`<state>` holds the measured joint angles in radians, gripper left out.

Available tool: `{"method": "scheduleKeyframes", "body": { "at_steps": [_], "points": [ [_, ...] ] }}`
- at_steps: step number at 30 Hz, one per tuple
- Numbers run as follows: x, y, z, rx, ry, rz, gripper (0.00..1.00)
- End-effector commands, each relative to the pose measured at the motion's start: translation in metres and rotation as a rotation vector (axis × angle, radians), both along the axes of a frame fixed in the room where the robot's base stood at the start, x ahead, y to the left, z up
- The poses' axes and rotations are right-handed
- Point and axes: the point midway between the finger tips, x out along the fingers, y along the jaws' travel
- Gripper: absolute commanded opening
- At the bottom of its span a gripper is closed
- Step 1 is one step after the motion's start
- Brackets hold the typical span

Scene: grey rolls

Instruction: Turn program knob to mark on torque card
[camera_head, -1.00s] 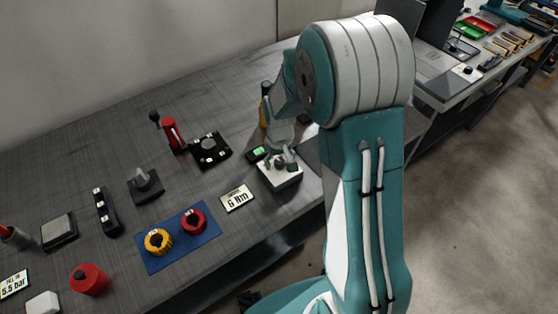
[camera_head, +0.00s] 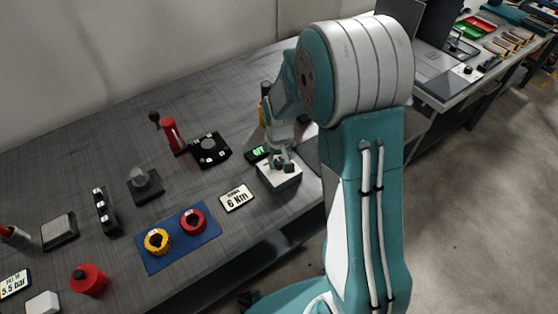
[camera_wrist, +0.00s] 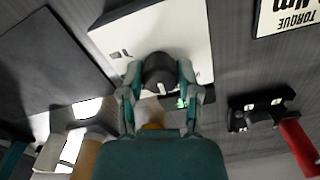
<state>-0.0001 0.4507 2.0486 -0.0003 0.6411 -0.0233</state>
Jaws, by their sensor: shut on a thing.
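The program knob (camera_wrist: 159,73) is a dark round knob on a white-topped box (camera_wrist: 183,30). My gripper (camera_wrist: 160,80) is shut on the knob, with one finger on each side of it. In the head view my gripper (camera_head: 283,164) is over the box (camera_head: 283,180), and its fingers mostly hide the knob. The torque card (camera_head: 237,198) reads 6 Nm and lies on the bench left of the box. Part of the card also shows upside down in the wrist view (camera_wrist: 288,15). The knob's pointer direction cannot be told.
A black panel (camera_head: 210,150) and red-handled lever (camera_head: 171,133) stand farther back. Bare bench lies between them.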

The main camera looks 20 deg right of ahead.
Motion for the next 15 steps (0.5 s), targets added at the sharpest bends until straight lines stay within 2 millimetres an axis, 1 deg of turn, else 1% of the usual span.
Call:
{"method": "scheduleKeyframes", "body": {
  "at_steps": [5,15],
  "points": [
    [-0.0011,0.0005,-0.0017,0.0,0.004,-0.128,0.0],
    [-0.0014,0.001,-0.002,0.0,0.005,-0.448,0.0]
  ]
}}
